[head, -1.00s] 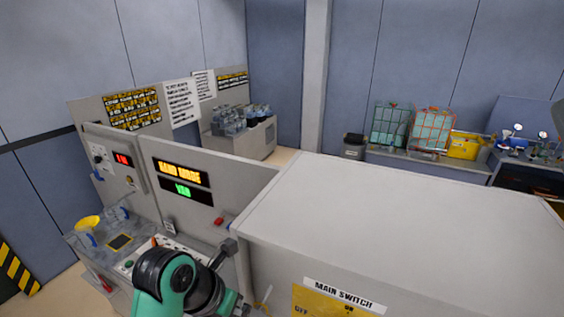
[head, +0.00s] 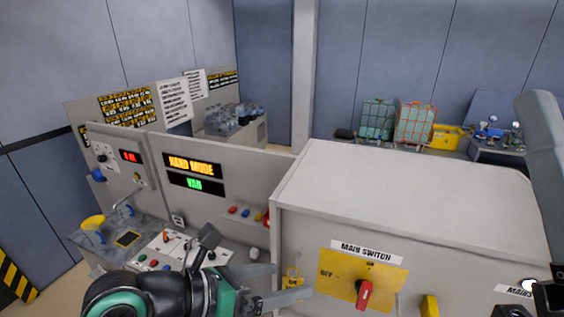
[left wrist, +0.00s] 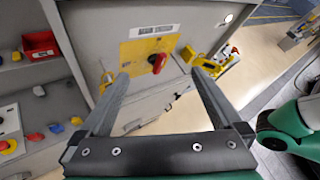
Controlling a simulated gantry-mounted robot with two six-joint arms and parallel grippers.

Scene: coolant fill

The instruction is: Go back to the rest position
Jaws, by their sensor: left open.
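My left gripper (head: 293,281) is open and empty in front of the grey cabinet (head: 410,195), left of the main switch. The main switch has a red knob (head: 364,294) on a yellow plate (head: 335,268); its handle stands about upright. In the left wrist view the left gripper's two fingers (left wrist: 160,80) are spread apart, with the red knob (left wrist: 158,63) showing between and beyond them. Nothing is between the fingers. Parts of my other arm seem to show at the right edge of the head view; its fingers cannot be made out.
A yellow padlock-like piece (head: 293,284) hangs on the cabinet close to the left fingers. A control desk (head: 155,250) with buttons and a yellow funnel (head: 92,223) lies to the left. A red bin (left wrist: 39,46) sits on a shelf.

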